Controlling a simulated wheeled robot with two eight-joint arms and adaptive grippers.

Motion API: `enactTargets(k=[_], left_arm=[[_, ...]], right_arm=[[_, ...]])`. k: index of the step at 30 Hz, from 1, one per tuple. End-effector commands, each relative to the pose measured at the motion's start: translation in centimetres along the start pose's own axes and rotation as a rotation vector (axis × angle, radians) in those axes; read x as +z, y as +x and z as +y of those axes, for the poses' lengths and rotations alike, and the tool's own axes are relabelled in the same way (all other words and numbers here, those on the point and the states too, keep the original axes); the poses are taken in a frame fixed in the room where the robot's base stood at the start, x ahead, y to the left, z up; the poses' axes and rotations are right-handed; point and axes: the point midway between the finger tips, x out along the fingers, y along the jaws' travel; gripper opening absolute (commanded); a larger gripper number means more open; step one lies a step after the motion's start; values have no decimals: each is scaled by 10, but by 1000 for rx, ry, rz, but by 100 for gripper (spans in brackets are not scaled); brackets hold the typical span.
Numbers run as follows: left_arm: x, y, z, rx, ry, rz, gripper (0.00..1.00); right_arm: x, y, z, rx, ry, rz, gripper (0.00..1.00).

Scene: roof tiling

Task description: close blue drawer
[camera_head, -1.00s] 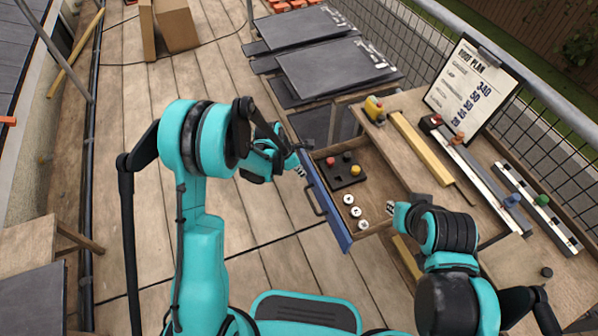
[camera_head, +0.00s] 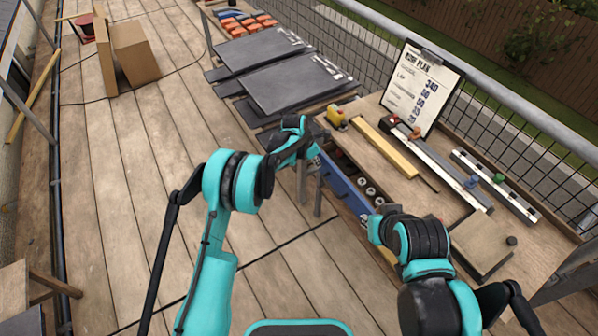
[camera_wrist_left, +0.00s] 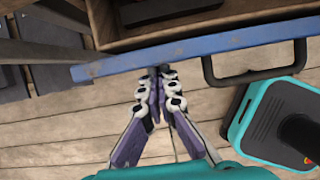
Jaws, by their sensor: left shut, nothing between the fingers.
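My left gripper (camera_head: 316,143) is shut and empty at the far end of the drawer front. In the left wrist view its fingertips (camera_wrist_left: 160,74) are at the blue front, left of the handle. My right gripper (camera_head: 373,228) is by the near end of the drawer; its fingers are not clear.
Dark panels (camera_head: 290,82) lie beyond the bench. A railing runs behind it.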

Motion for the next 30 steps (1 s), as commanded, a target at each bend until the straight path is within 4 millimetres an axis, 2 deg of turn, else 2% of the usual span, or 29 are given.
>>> enactTargets(k=[1,6,12,30], left_arm=[[11,5,0,-1,1,-1,0],[39,16,0,0,1,-1,0],[58,23,0,1,1,0,0],[67,26,0,1,0,-7,0]], right_arm=[[0,0,0,0,0,0,19],[0,-1,0,0,0,0,19],[0,-1,0,0,0,0,19],[0,-1,0,0,0,0,19]])
